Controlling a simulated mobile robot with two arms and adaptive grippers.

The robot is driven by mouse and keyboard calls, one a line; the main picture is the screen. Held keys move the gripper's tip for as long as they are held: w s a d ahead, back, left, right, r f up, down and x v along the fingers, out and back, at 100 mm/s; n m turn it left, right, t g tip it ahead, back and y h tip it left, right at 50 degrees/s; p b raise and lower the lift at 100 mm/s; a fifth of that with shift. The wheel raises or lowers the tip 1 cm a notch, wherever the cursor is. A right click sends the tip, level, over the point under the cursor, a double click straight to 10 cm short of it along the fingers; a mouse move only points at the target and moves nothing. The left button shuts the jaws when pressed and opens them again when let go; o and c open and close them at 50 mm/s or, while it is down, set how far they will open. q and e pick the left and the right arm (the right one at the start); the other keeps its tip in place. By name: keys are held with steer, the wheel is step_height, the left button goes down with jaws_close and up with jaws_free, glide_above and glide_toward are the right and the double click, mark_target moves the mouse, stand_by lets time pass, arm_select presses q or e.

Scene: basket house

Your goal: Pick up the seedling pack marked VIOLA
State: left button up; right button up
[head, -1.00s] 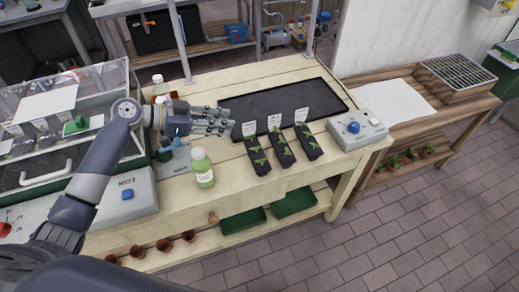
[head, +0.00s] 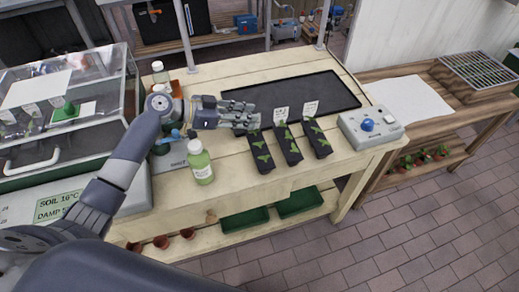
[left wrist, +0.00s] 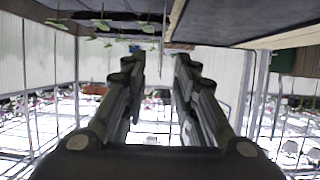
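Three black seedling packs with green sprouts stand side by side near the table's front: left (head: 262,152), middle (head: 288,146) and right (head: 317,139). White labels rise behind the middle pack (head: 281,113) and the right pack (head: 310,108). Their print is too small to read, so I cannot tell which is VIOLA. The left pack's label is hidden behind my left gripper (head: 252,115). That gripper is at the back end of the left pack. In the left wrist view my left gripper (left wrist: 157,65) has its fingers apart, with sprouts (left wrist: 100,26) beyond them, upside down. My right gripper is out of view.
A black tray (head: 300,93) lies behind the packs. A grey box with a blue button (head: 368,125) is at the right. A glass-lidded case (head: 60,110) stands at the left.

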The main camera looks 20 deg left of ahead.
arm_select(q)
steer(key=x, duration=0.2)
steer(key=shift+w+d+f, duration=0.15)
steer(key=shift+w+d, duration=0.1)
jaws_close()
